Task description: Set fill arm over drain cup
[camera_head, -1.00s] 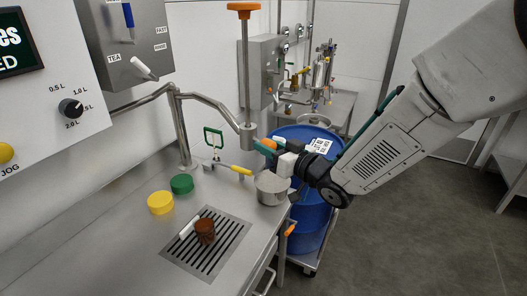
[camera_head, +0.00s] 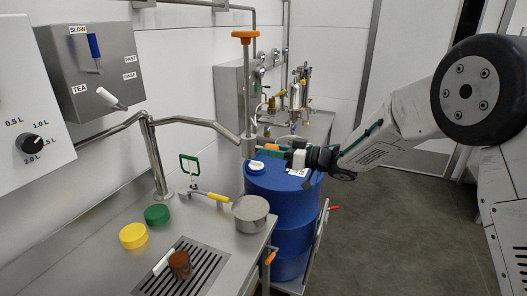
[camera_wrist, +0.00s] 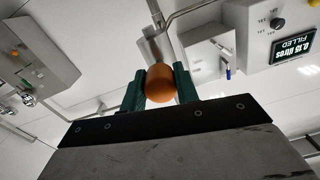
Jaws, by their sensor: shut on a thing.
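The fill arm (camera_head: 200,122) is a jointed steel pipe reaching from a post on the counter to an upright nozzle block (camera_head: 248,147). A rod with an orange top handle (camera_head: 245,36) rises from the block. My gripper (camera_head: 280,149) is shut on the fill arm's orange knob at its right side; the wrist view shows the green fingers of my gripper (camera_wrist: 160,88) on both sides of the orange knob (camera_wrist: 159,83). I cannot tell which is the drain cup.
A blue drum (camera_head: 285,205) stands close beside the counter, under my gripper. The control panel (camera_head: 28,100) is at the left. Open floor lies to the right.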

